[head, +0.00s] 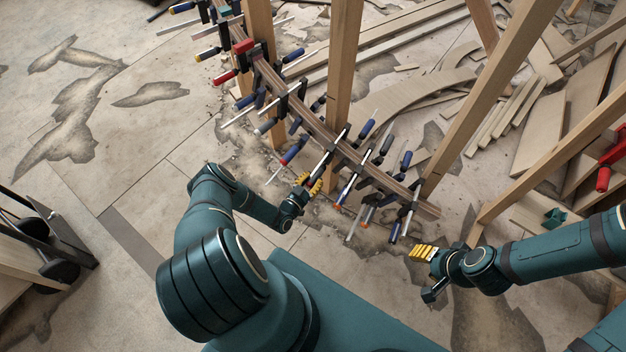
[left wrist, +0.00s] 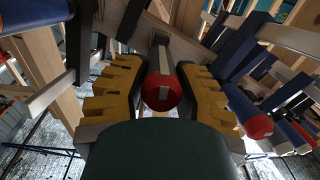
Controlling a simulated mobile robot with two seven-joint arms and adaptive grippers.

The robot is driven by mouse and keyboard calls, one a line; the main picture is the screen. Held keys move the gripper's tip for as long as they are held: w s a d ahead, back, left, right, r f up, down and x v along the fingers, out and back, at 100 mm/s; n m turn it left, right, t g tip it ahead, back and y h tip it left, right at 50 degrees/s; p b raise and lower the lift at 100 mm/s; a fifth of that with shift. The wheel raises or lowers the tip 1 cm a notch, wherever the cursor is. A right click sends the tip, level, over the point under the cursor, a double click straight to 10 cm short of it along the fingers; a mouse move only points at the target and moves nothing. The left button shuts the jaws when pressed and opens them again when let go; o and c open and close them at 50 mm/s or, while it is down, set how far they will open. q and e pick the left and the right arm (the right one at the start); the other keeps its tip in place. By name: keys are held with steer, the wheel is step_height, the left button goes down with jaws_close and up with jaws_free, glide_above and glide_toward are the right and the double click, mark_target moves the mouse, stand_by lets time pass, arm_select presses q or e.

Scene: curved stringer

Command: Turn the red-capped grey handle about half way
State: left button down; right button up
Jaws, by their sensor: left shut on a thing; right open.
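The red-capped handle (left wrist: 162,88) sits between the yellow ribbed fingers of my left gripper (left wrist: 160,98) in the left wrist view. Its round red cap faces the camera, with a pale grey mark on it. The fingers are shut on it, one on each side. In the head view my left gripper (head: 309,184) is at the lower side of the row of clamps, and I cannot make out the handle there. My right gripper (head: 428,273) is open and empty, over the floor at lower right.
The curved laminated wooden stringer (head: 316,124) carries many clamps and runs between upright wooden posts (head: 344,60). Another red-capped clamp handle (left wrist: 256,127) is close on the right in the left wrist view. Loose boards (head: 540,110) lie at right. Floor at left is mostly clear.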

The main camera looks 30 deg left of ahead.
arm_select(q)
steer(key=m+y, duration=0.1)
steer(key=m, duration=0.2)
steer(key=shift+d, duration=0.1)
steer(key=m+y, duration=0.1)
steer(key=m, duration=0.3)
steer(key=shift+w+t, duration=0.1)
steer(key=shift+t, duration=0.2)
steer(key=m+y, duration=0.1)
steer(key=m, duration=0.4)
steer(key=shift+d, duration=0.1)
steer(key=shift+f+m+t, duration=0.1)
steer(key=shift+m+t, duration=0.4)
steer(key=shift+m, duration=1.3)
steer(key=c, duration=0.7)
jaws_free()
